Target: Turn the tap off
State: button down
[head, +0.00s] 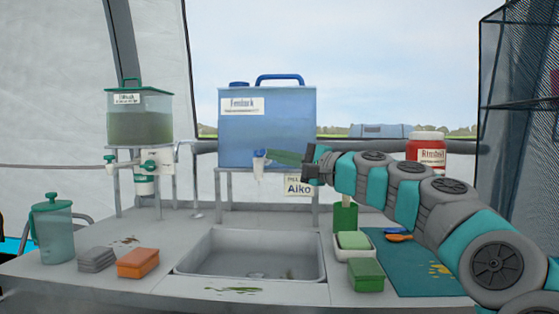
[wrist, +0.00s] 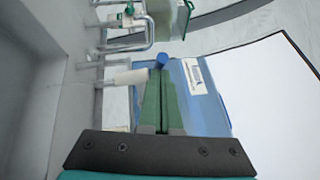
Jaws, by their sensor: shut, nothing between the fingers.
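A blue water container (head: 267,120) stands on a metal stand behind the sink. Its tap (head: 259,157) has a blue top and a pale spout pointing down over the sink (head: 255,272). My gripper (head: 272,156) has green fingers and is shut and empty, with its tips right beside the tap on its right. In the wrist view, the shut fingers (wrist: 161,75) point at the blue tap top (wrist: 161,60), and the white spout (wrist: 130,78) extends left. I cannot tell whether the tips touch the tap. Whether water runs is too small to tell.
A green container (head: 140,118) with white and green taps (head: 109,160) stands at left.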

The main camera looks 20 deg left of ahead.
jog(key=m+t+h, duration=0.1)
jog(key=s+a+m+t+b, duration=0.1)
jog(key=t, duration=0.1)
jog(key=m+t+h, duration=0.1)
jog(key=t, duration=0.1)
jog(key=shift+s+a+h+b, duration=0.3)
jog(key=shift+s+a, duration=0.05)
jog(key=shift+s, duration=0.05)
jog(key=shift+d+f, duration=0.1)
